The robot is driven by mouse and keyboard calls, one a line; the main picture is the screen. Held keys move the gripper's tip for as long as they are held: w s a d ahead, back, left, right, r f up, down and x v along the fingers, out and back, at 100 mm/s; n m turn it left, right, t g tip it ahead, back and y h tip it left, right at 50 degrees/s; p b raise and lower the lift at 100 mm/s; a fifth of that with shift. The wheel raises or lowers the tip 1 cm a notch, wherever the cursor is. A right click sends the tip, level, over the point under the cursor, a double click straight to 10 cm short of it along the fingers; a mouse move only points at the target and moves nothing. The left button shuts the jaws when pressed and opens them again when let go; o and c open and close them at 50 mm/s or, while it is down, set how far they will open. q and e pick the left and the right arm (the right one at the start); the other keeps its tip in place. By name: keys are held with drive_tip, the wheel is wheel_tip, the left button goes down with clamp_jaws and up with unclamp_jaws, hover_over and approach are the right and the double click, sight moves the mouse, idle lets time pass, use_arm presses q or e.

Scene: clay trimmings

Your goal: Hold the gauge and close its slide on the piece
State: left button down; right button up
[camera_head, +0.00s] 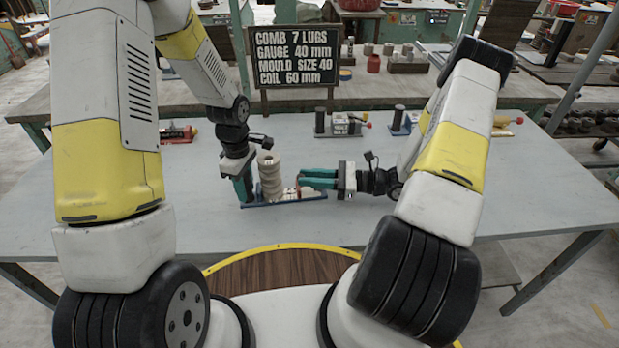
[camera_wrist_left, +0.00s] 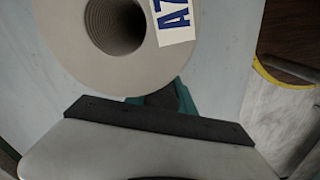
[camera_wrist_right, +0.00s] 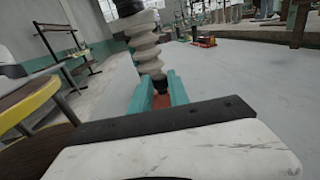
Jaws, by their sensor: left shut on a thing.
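The piece (camera_head: 270,176), a cream ribbed upright column, stands at the gauge. From above, in the left wrist view, it is a wide ring (camera_wrist_left: 75,45) with a threaded hole and a tag reading "A7". The gauge (camera_head: 262,204) is a low blue bar on the table, with red and pale parts right of the piece. My left gripper (camera_head: 244,190) points down and is shut on the gauge's left end. My right gripper (camera_head: 312,182) lies level, right of the piece, with its fingers apart. Red (camera_wrist_right: 160,102) shows between them in the right wrist view; I cannot tell if they touch it.
A black sign (camera_head: 296,54) stands behind the grey table (camera_head: 480,185). Along the table's far side are a red tool (camera_head: 178,134) and a metal device with a red knob (camera_head: 343,123). The tabletop's right and left sides are clear.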

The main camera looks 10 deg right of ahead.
clamp_jaws()
idle(1.1)
